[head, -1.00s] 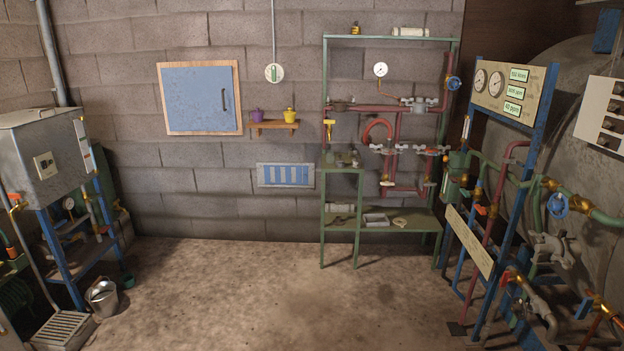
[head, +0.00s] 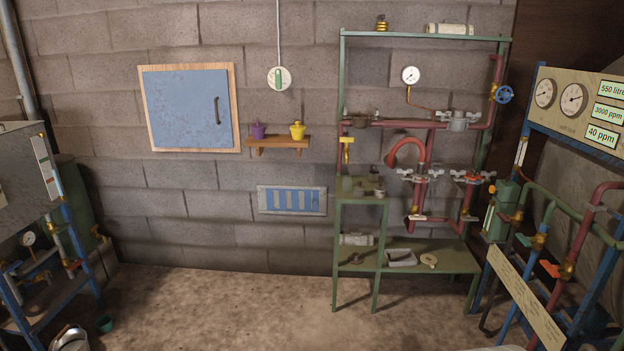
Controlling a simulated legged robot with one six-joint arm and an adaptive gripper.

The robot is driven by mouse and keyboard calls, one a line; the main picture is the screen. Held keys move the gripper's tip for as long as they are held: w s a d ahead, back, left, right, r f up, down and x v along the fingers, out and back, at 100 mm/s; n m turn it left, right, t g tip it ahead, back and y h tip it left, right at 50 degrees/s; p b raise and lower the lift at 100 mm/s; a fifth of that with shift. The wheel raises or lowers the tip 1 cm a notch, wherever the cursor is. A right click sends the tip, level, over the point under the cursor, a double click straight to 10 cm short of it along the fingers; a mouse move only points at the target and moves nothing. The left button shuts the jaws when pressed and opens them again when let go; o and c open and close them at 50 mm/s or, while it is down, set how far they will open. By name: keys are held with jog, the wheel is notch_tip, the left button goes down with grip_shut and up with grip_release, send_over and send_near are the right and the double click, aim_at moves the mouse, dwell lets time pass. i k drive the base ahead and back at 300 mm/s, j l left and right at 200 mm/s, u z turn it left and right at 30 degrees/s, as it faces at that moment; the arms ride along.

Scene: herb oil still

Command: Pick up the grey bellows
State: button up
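A short pale grey ribbed cylinder (head: 356,239) lies on its side on the lower shelf of the green rack, at the left; it looks like the grey bellows, but it is small and I cannot be sure. A longer off-white cylinder (head: 450,29) lies on the rack's top shelf at the right, and a small ribbed brass piece (head: 381,23) stands to its left. My gripper is not in view.
The green rack (head: 410,253) stands against the block wall with red pipes and valves on it. A grey tray (head: 401,258) and a pale ring (head: 429,261) lie on its lower shelf. A blue-framed gauge panel (head: 557,122) stands at the right. Open floor (head: 240,305) lies before the rack.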

aim_at(359, 190)
jog(key=i, duration=1.45)
jog(key=i+z, duration=0.15)
jog(key=i, duration=0.55)
jog(key=i+j+z, duration=0.15)
jog(key=i, duration=0.55)
jog(key=i+j+z, duration=0.25)
jog(key=i, duration=0.15)
jog(key=i+j+z, duration=0.25)
jog(key=i+l, duration=0.05)
jog(key=i, duration=0.05)
